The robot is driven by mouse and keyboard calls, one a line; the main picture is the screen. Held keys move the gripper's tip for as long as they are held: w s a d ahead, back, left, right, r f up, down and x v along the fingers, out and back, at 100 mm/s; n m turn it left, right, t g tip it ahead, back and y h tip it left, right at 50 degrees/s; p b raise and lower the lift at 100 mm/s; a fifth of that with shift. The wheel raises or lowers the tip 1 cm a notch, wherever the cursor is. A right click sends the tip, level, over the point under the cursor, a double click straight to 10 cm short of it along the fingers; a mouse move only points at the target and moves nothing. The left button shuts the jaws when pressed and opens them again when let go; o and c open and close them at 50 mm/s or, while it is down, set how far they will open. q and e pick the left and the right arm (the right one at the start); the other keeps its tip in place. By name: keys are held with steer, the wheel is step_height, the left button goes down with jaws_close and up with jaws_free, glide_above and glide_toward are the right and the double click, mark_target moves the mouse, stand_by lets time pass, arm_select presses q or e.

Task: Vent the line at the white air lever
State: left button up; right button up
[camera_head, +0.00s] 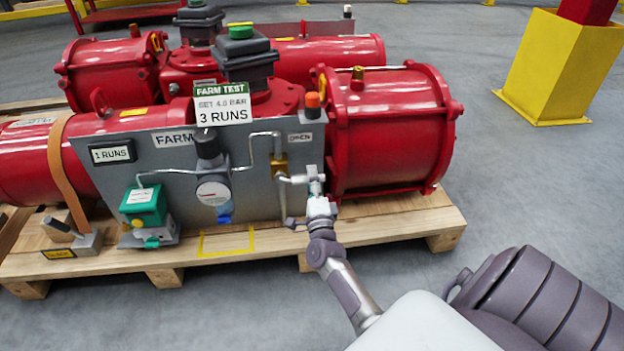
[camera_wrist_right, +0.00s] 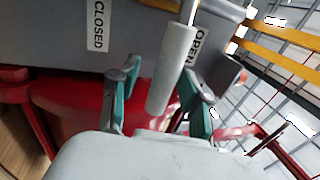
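The white air lever (camera_head: 297,179) sticks out to the right from a brass valve (camera_head: 280,165) at the right end of the grey panel. In the right wrist view the lever (camera_wrist_right: 173,70) is a pale rounded bar between "CLOSED" and "OPEN" labels, beside the OPEN one. My right gripper (camera_head: 316,184) is at the lever's outer end. In the wrist view its teal-padded fingers (camera_wrist_right: 162,88) stand apart on both sides of the lever, with a clear gap on the left; contact on the right cannot be told. My left gripper is not in view.
The grey panel (camera_head: 260,206) carries a pressure gauge (camera_head: 213,193) and thin pipes. A green device (camera_head: 145,207) stands on the wooden pallet (camera_head: 390,226). Red actuator cylinders (camera_head: 390,130) lie behind. A yellow post base (camera_head: 555,68) stands right; floor between is clear.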

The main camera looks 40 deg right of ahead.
steer(key=v, duration=1.2)
stand_by(0.4)
